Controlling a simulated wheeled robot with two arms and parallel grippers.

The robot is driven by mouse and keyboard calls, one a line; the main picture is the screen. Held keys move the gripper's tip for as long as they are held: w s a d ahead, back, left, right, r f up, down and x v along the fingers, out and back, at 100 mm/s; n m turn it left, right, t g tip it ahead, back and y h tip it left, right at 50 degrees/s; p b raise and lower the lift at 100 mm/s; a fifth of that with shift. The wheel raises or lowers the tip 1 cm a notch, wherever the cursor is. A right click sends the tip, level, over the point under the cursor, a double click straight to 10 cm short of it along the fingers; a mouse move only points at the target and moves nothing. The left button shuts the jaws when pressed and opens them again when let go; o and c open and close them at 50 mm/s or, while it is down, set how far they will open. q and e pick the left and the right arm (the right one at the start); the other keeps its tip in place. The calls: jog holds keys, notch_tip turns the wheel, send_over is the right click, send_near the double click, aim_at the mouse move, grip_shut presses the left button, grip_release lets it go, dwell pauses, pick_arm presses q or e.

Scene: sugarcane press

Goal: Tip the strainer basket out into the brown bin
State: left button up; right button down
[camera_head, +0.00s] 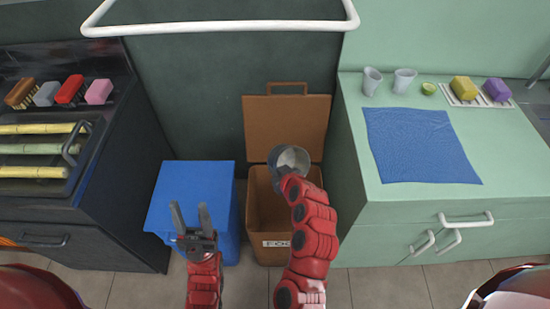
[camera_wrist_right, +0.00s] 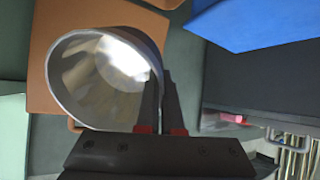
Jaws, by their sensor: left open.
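The strainer basket (camera_head: 292,157) is a grey metal cup, held in the air over the brown bin (camera_head: 256,205). In the right wrist view the basket (camera_wrist_right: 95,80) shows its bright inner wall, which looks empty. My right gripper (camera_wrist_right: 161,80) has its fingers at the basket's rim and holds it there; in the head view its fingers are mostly hidden by the basket and arm. The brown bin stands open, its lid (camera_head: 285,125) raised at the back. My left gripper (camera_head: 189,212) is open and empty, in front of the blue bin (camera_head: 190,185).
The blue bin is closed, left of the brown one. A dark counter (camera_head: 120,190) with cane stalks and brushes stands at left. A green counter (camera_head: 400,202) at right holds a blue cloth (camera_head: 420,145), cups and sponges. A white rail (camera_head: 220,28) crosses the top.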

jog(key=g+h+p, duration=0.1)
jog(key=p, duration=0.2)
jog(key=r+g+p, duration=0.1)
jog(key=g+p, duration=0.1)
jog(key=p, duration=0.1)
jog(key=g+h+p, duration=0.1)
jog(key=p, duration=0.2)
jog(key=shift+w+a+r+g+h, duration=0.1)
jog(key=shift+w+r+g+h, duration=0.1)
jog(key=shift+w+g+h, duration=0.1)
jog(key=shift+f+g+h, duration=0.35)
jog(key=shift+g+h, duration=0.05)
jog(key=shift+g, duration=0.7)
jog(key=shift+w+f+g+h+b, duration=0.15)
jog(key=shift+f+g+h+b, duration=0.05)
jog(key=shift+g+h+b, duration=0.5)
jog(key=shift+g+b, duration=0.3)
jog(key=shift+a+b, duration=0.1)
jog(key=shift+b, duration=0.25)
jog(key=shift+r+g+b, duration=0.15)
jog(key=shift+g+b, duration=0.15)
jog(key=shift+g, duration=0.1)
